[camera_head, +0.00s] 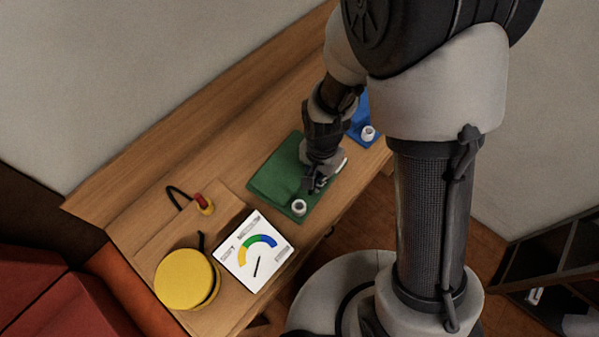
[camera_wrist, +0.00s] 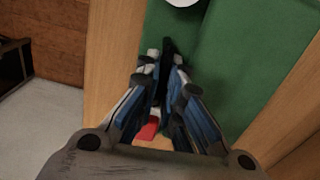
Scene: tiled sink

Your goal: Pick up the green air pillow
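The green air pillow (camera_head: 275,176) lies flat on the wooden bench, a dark green rectangle with a white round cap (camera_head: 299,208) at its near corner. My gripper (camera_head: 318,184) points down over the pillow's right side, near the cap. In the wrist view the pillow (camera_wrist: 250,60) fills the upper right, and part of the white cap shows at the top edge. The blue-padded fingers of my gripper (camera_wrist: 165,66) converge over the pillow's edge. Their tips look close together, but whether they touch or pinch the pillow is unclear.
A blue pillow (camera_head: 361,118) with a white cap lies behind my arm. To the left are a white gauge card (camera_head: 253,250), a yellow round object (camera_head: 186,279) and a red-yellow piece with a black cable (camera_head: 203,203). A dark shelf (camera_head: 550,262) stands at the right.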

